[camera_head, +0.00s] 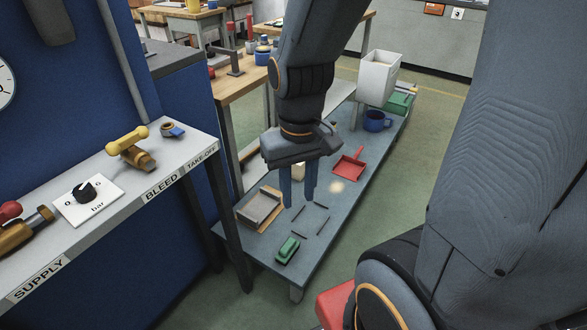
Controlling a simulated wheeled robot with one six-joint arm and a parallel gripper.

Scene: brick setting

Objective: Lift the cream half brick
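A small cream block (299,172), which looks like the cream half brick, shows just behind my gripper's fingers on the low grey-blue bench (335,210). My gripper hides much of it, so its full shape cannot be made out. My gripper (297,196) points down over the bench with its two blue-grey fingers apart. Nothing shows held between them. The block appears beyond the fingers in this view, and I cannot tell the exact gap or height between them.
Several thin dark strips (323,228) mark a square on the bench. Around it lie a green block-like tool (288,250), a grey tray-like piece (260,207) and a red dustpan (348,166). A blue mug (376,122) and white bin (378,78) stand farther back.

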